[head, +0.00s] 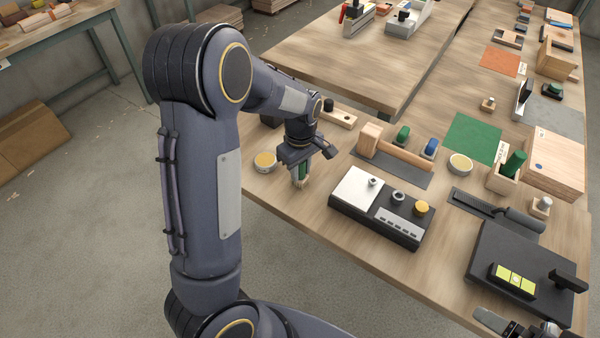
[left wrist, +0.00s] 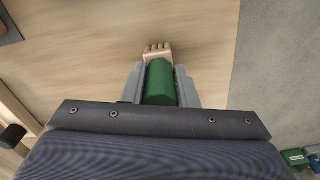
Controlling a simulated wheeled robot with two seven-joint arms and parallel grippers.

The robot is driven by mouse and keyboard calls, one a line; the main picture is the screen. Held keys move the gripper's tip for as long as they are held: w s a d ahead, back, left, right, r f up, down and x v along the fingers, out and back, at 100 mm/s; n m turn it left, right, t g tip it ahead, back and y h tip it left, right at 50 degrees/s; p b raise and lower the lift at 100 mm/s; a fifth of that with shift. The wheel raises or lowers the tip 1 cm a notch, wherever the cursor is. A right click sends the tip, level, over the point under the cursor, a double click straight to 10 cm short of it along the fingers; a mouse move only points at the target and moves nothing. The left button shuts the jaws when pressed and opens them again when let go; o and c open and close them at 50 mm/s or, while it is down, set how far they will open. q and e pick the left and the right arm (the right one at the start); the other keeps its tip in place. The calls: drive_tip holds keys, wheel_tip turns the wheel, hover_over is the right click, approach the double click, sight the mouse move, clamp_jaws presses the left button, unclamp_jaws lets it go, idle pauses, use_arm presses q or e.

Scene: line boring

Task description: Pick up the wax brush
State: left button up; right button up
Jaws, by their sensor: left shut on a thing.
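The wax brush has a green body and a pale, ridged end. In the left wrist view the green body (left wrist: 159,84) lies between both fingers, and the pale end (left wrist: 157,52) points away from my palm. My left gripper (head: 300,160) is shut on the brush. In the head view the brush (head: 301,174) hangs below the gripper, pale end down, near the left edge of the workbench. I cannot tell whether its tip touches the wood.
Another round tin (head: 460,164) is farther right. Bare wood surrounds the brush.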

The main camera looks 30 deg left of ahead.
use_arm(q)
drive_tip(key=shift+r, duration=0.15)
drive_tip(key=shift+c, duration=0.3)
drive_tip(key=shift+r, duration=0.25)
wheel_tip(320, 180, up, 3)
drive_tip(key=shift+d+f+b, duration=0.1)
drive_tip(key=shift+b, duration=0.4)
drive_tip(key=s+d+r, duration=0.2)
drive_tip(key=s+r, duration=0.2)
drive_tip(key=s, duration=0.2)
drive_tip(key=s+d+r+b, duration=0.1)
drive_tip(key=s+d+r, duration=0.1)
drive_tip(key=s+r, duration=0.3)
drive_tip(key=shift+s+d+r, duration=0.2)
drive_tip(key=shift+s+d, duration=0.15)
drive_tip(key=shift+s, duration=0.7)
